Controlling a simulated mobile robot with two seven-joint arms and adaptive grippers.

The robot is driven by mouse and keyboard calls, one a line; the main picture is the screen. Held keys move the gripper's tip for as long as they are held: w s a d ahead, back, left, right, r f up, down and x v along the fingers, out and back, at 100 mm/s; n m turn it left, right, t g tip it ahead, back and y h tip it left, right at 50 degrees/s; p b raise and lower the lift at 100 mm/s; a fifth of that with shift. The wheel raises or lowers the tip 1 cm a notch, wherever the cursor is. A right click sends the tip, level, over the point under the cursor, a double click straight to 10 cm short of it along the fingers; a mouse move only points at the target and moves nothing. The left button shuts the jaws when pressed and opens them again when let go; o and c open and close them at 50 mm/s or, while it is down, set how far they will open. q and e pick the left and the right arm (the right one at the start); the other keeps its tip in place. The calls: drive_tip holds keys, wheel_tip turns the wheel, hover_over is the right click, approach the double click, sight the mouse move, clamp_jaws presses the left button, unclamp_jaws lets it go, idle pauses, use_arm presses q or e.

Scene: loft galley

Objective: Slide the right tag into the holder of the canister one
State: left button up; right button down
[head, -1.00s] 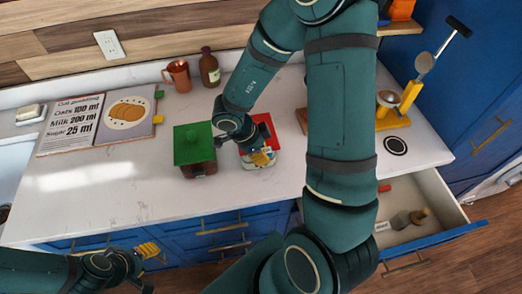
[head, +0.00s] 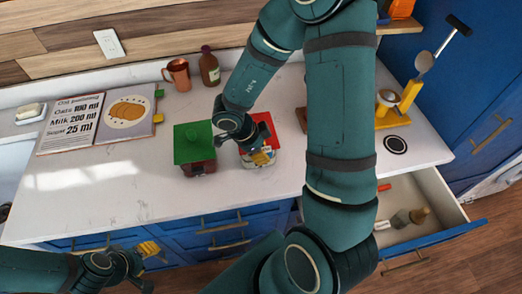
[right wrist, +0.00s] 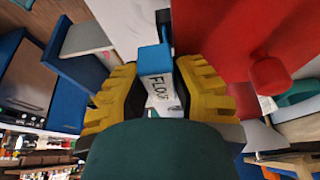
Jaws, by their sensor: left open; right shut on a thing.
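My right gripper (head: 265,157) is at the front of the red-lidded canister (head: 264,124), shut on a small tag. In the right wrist view the tag (right wrist: 156,83) shows between the yellow fingers, with a blue end and a pale face lettered like "FLOUR". The red lid (right wrist: 212,35) and its knob fill the right of that view. A canister with a green roof-like lid (head: 193,142) stands just left of the gripper. The holder is hidden, so I cannot tell whether the tag touches it. My left gripper (head: 150,262) is open and empty, low in front of the counter.
A recipe board (head: 97,122), a copper mug (head: 177,74) and a brown bottle (head: 210,68) stand at the back. An open drawer (head: 440,232) with several small items juts out at right. The counter (head: 115,185) is clear left of the green-lidded canister.

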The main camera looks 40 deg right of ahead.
idle(0.3)
drive_tip(key=shift+c, duration=1)
unclamp_jaws()
drive_tip(key=shift+r, duration=3.5)
drive_tip(key=shift+f, duration=0.1)
